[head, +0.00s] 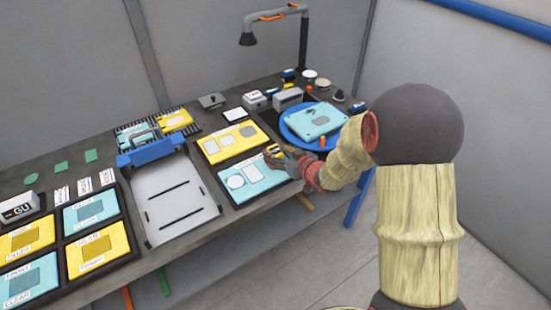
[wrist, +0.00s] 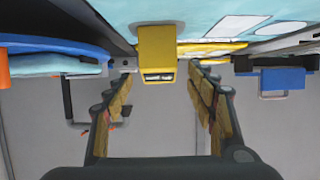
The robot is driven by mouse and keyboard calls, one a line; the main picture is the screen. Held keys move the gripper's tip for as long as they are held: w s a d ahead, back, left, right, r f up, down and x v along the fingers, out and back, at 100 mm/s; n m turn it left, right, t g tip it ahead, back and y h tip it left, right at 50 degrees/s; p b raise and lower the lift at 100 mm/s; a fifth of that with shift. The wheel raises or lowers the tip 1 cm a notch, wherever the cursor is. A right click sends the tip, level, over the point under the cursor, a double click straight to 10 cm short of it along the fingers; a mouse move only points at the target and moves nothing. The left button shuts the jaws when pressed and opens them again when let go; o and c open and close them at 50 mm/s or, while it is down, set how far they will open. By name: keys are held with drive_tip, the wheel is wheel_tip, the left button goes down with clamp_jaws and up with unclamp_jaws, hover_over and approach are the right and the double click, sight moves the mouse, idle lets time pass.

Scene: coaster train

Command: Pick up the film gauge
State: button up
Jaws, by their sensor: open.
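The film gauge appears to be the small yellow block with a dark-and-white display end (wrist: 156,55) in the wrist view. It is at the upper middle, in line with the gap between my fingers and apparently untouched. My gripper (wrist: 160,82) is open, with one finger on each side of that gap and nothing held. In the head view my gripper (head: 284,154) is low at the front right of the bench, beside the yellow and light blue panels. A small yellow thing (head: 272,149) at its tips may be the gauge; it is partly hidden there.
A light blue panel (head: 244,185) in a dark tray lies just left of my gripper, with a yellow panel (head: 222,146) behind it. A round blue turntable (head: 291,131) carries another panel at the right. A lamp (head: 303,45) rises at the back.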

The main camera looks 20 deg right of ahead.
drive_tip(key=x, duration=0.3)
drive_tip(key=shift+s+d, duration=0.1)
clamp_jaws()
idle(0.6)
drive_tip(key=shift+r, duration=0.15)
